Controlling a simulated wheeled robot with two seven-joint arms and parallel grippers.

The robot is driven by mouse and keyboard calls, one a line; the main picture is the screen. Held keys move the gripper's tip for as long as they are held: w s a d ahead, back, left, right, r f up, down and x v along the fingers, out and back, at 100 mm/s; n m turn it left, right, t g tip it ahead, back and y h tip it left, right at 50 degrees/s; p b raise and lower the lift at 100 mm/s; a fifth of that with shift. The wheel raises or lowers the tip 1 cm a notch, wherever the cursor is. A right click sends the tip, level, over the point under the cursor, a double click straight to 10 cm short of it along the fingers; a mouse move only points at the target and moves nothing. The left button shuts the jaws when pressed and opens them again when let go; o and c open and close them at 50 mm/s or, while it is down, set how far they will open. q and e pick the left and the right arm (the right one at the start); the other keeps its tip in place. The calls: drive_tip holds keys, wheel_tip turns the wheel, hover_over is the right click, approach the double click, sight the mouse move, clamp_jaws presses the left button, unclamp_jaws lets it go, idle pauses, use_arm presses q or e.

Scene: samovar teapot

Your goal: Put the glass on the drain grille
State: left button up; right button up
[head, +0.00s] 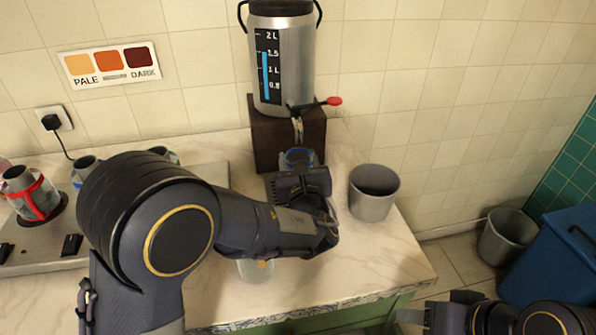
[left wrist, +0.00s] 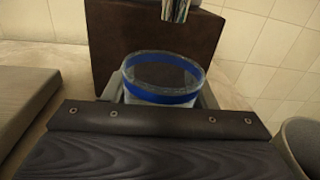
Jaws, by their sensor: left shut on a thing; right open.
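The clear glass (head: 298,158) with a blue band stands upright below the spout, in front of the brown stand. In the left wrist view the glass (left wrist: 161,94) shows its open rim, and its lower part is hidden behind my gripper. My left gripper (head: 304,182) is shut on the glass. Contact between the glass base and the grille is hidden. My right gripper (head: 428,315) is open and empty at the bottom right.
The steel samovar (head: 284,60) with a red-handled tap (head: 332,101) stands on the brown stand (head: 263,145). A grey pot (head: 373,193) is right of my gripper. Another glass (head: 256,269) is partly hidden under my arm. Banded pots (head: 35,194) are at left. The front right counter is clear.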

use_arm(q)
drive_tip(key=shift+f, duration=1.7)
drive_tip(key=shift+f+b, duration=0.2)
drive_tip(key=shift+b, duration=0.2)
drive_tip(key=o, duration=1)
drive_tip(key=shift+r, duration=0.15)
drive_tip(key=shift+s, duration=0.25)
drive_tip(key=s, duration=0.3)
drive_tip(key=s+d, duration=0.1)
drive_tip(key=s, duration=0.7)
drive_tip(key=shift+s+d, duration=0.2)
drive_tip(key=shift+s, duration=0.05)
